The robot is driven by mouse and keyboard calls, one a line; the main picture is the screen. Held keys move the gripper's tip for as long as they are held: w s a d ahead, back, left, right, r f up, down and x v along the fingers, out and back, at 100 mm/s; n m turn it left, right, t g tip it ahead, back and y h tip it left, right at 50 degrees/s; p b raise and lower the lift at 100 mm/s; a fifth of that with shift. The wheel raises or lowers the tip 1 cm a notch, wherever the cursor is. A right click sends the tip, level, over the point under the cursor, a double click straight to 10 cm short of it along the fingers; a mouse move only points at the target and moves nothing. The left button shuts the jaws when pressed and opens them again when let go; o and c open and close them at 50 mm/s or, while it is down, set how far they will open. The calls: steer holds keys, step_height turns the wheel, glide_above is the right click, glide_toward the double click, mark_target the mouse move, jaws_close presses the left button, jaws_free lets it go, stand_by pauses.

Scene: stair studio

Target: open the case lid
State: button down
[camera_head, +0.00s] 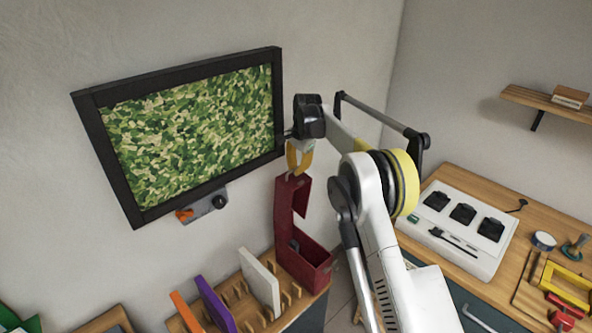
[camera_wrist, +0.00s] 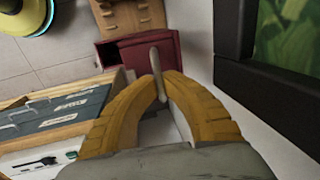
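The dark red case (camera_head: 308,270) sits at the right end of the wooden bench below the wall screen. Its lid (camera_head: 284,215) stands raised, roughly upright, and the case's inside shows. My gripper (camera_head: 293,172) is at the top edge of the lid, its yellow fingers pointing down. In the wrist view, the fingers of my gripper (camera_wrist: 161,82) close around a slim grey tab (camera_wrist: 156,68), which looks like the lid's handle. Part of the red case (camera_wrist: 152,48) shows beyond it. Where the tab joins the lid is not clear.
A black-framed screen (camera_head: 190,140) hangs on the wall left of my gripper, with a small grey box (camera_head: 205,206) below it. A rack holds white (camera_head: 259,280), purple (camera_head: 214,303) and orange panels. A bench with a white charger (camera_head: 458,230) stands right.

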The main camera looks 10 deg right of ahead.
steer(key=c, duration=1.6)
jaws_free()
steer(key=shift+o, duration=0.2)
steer(key=shift+r, duration=0.1)
step_height(320, 180, up, 12)
steer(key=s+d, duration=0.1)
steer(key=shift+s+d, duration=0.2)
steer(key=shift+s, duration=0.2)
